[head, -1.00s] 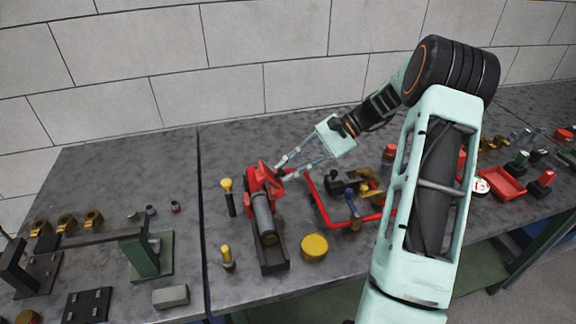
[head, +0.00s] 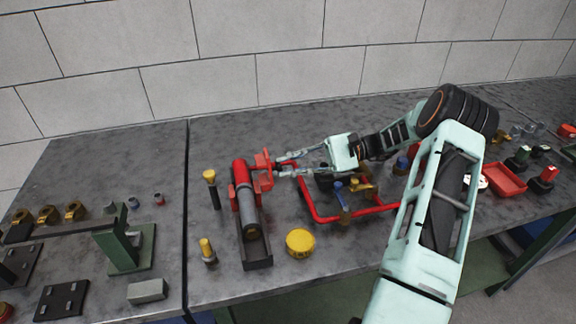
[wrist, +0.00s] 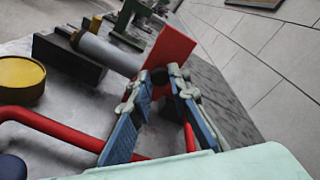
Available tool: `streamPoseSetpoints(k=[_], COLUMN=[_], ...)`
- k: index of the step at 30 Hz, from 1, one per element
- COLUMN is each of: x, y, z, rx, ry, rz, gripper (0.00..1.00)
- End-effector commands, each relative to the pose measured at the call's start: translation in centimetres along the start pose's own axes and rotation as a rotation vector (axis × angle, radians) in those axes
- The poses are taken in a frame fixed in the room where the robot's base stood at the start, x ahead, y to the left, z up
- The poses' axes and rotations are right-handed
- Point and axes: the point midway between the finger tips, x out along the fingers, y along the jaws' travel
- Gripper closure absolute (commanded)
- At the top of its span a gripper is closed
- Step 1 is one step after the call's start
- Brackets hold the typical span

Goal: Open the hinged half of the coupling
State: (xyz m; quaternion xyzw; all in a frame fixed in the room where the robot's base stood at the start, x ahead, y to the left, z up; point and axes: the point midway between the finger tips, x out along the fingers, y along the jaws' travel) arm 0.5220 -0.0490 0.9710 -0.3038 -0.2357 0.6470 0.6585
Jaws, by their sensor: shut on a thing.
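The red coupling (head: 239,172) sits around the grey pipe in a dark cradle on the bench. Its hinged half (head: 264,178) stands swung out to the right, apart from the pipe. My gripper (head: 280,165) comes in from the right, its fingers closed on the hinged half. In the wrist view the hinged half (wrist: 168,48) shows as a red plate rising at the fingertips, and my gripper (wrist: 160,82) has a finger on either side of its lower part. The exact contact and the hinge itself are hidden.
A red pipe frame (head: 318,212) with blue and brass valves lies right of the coupling, under my gripper. A yellow round cap (head: 300,242) stands in front. The bench behind is clear.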

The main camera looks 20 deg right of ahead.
Motion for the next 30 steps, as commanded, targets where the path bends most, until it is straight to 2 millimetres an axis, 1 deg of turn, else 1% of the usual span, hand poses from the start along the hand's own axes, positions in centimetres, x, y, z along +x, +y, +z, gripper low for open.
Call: streamPoseSetpoints(k=[10, 11, 15, 24, 26, 29, 30], x=[0.0, 0.0, 0.0, -0.1, -0.6, -2.0, -2.7], y=[-0.1, -0.1, -0.1, 0.0, 0.0, 0.0, 0.0], z=[0.0, 0.0, 0.0, 0.0, 0.0, -0.1, -0.1], rx=[-0.001, -0.001, -0.001, 0.0, 0.0, -0.001, -0.001], ry=[-0.001, -0.001, -0.001, -0.001, -0.001, 0.001, 0.001], rz=[-0.004, -0.003, -0.002, -0.002, -0.002, -0.004, -0.004], gripper=[1.0, 0.81, 0.66, 0.66, 0.66, 0.66, 0.66])
